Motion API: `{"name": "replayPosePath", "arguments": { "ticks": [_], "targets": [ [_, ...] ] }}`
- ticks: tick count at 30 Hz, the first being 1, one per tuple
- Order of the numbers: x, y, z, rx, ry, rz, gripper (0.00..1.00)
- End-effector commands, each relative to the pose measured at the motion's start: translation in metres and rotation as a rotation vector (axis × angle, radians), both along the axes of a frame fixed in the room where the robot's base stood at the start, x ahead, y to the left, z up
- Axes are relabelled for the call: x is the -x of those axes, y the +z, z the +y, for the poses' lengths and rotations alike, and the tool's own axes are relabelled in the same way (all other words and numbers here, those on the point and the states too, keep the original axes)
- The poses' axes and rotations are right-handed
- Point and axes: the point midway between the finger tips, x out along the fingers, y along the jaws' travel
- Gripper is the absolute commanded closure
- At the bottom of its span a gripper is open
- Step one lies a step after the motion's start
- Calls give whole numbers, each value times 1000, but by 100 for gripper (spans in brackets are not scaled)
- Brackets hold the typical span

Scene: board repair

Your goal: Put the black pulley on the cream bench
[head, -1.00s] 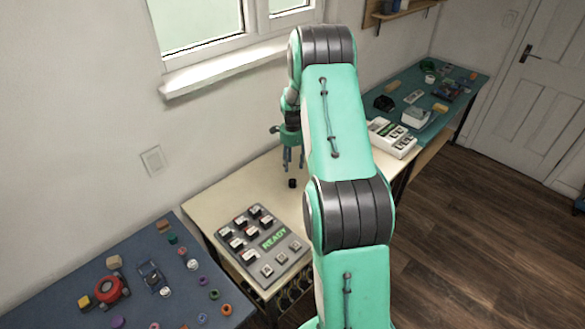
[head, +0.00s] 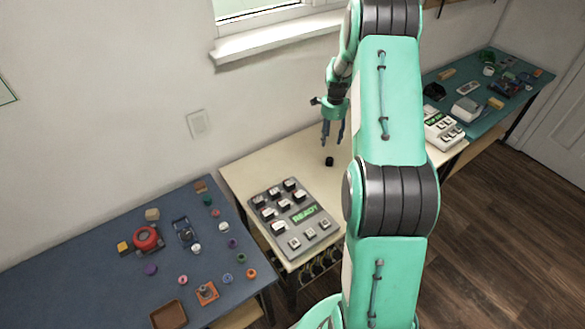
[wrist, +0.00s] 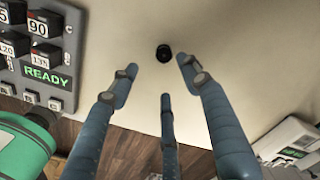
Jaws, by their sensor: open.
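The black pulley (head: 329,161) sits on the bare top of the cream bench (head: 262,168), behind the grey READY panel. It also shows in the wrist view (wrist: 164,53), as a small dark ring apart from my fingers. My gripper (head: 332,140) is above the bench, just over the pulley in the head view. In the wrist view my gripper (wrist: 158,88) has its blue fingers spread, with nothing between them. The fingers do not touch the pulley.
A grey panel (head: 318,237) with several blocks and a READY display stands on the bench's near part. A white keyed device (head: 442,130) is at its right end. The blue table (head: 90,250) at left holds several small parts. A teal table (head: 535,80) stands at far right.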

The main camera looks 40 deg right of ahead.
Motion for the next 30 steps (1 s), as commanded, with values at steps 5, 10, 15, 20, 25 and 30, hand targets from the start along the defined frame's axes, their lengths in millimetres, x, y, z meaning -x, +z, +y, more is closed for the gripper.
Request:
{"name": "replayPosePath", "arguments": {
  "ticks": [5,10,15,20,25,30],
  "targets": [
    [-5,47,32,20,108,-24,53],
    [-5,101,74,43,253,-51,53],
    [3,152,120,70,406,-76,53],
    [15,196,163,95,549,-101,53],
    [35,237,208,126,700,-126,53],
    [60,273,251,158,850,-149,53]
  ]
}}
